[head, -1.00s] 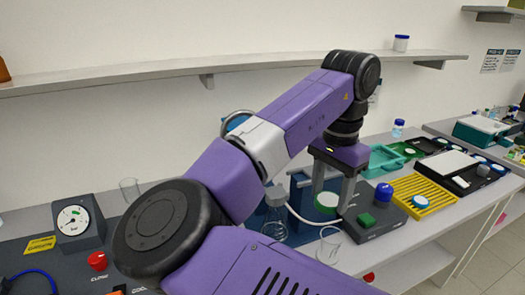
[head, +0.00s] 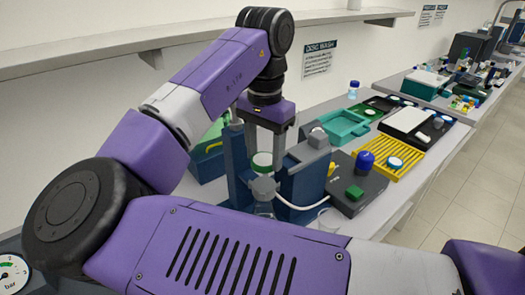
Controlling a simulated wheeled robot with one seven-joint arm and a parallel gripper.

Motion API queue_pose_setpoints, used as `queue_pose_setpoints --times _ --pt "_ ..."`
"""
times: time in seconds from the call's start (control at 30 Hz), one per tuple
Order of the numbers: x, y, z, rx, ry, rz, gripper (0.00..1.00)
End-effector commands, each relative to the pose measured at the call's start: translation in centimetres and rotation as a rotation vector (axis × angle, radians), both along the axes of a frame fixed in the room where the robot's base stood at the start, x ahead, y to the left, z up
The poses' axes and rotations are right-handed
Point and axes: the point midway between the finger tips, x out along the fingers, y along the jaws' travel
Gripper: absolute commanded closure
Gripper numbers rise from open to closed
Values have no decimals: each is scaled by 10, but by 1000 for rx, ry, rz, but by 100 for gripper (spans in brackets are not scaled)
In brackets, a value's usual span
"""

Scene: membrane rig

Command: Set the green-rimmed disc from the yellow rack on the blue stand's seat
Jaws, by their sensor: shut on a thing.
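My gripper (head: 264,152) points straight down above the blue stand (head: 302,178). It is shut on the green-rimmed disc (head: 262,161), which shows white with a green edge low between the fingers. The disc is over or close to the stand's middle, between its blue uprights. The seat is hidden behind the disc and a grey block, so I cannot tell whether the disc touches it. The yellow rack (head: 412,158) lies to the right with a blue-rimmed white disc (head: 395,163) on it.
A dark box with a blue knob (head: 365,160) and a green button (head: 354,193) stands right of the stand. Teal (head: 345,126) and black trays lie behind. A glass vessel (head: 264,208) is under the stand's front. My arm crosses the foreground.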

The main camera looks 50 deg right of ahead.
Motion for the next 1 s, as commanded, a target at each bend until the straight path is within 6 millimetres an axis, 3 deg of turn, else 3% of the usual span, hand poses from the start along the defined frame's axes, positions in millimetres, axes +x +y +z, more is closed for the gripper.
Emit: queue_pose_setpoints --times 0.6,1.0 --pt "0 0 -48 0 0 0 86" --pt "0 0 -56 -1 0 0 86"
